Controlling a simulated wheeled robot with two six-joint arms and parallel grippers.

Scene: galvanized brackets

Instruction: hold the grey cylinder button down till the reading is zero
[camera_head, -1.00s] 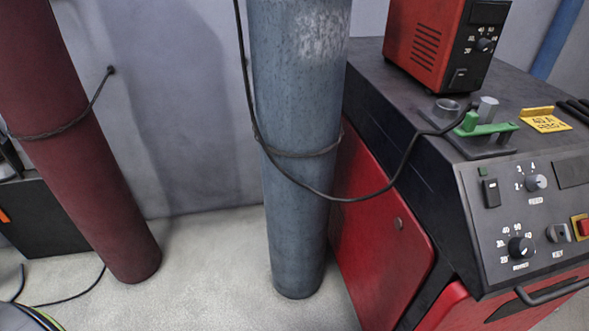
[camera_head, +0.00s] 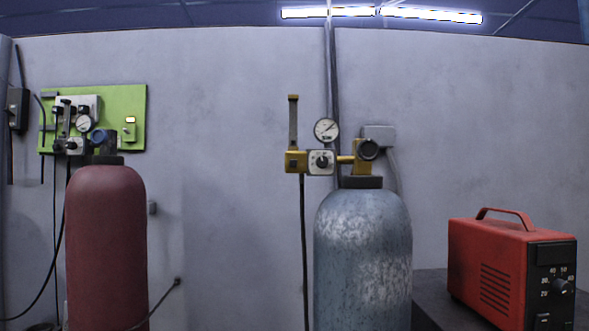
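A grey-blue gas cylinder (camera_head: 362,255) stands upright right of centre, its lower part below the picture. A round white gauge (camera_head: 326,130) sits above a white-faced dial (camera_head: 321,161). The gauge's needle is too small to read. A brass piece with an upright tube (camera_head: 293,125) is at the left end. I cannot tell which part is the button. Neither of my grippers shows.
A dark red cylinder (camera_head: 106,235) with its own regulator stands left, before a green wall board (camera_head: 128,120). A red box (camera_head: 508,272) sits on a dark machine top (camera_head: 433,290) at right. A thin hose (camera_head: 304,250) hangs left of the grey cylinder.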

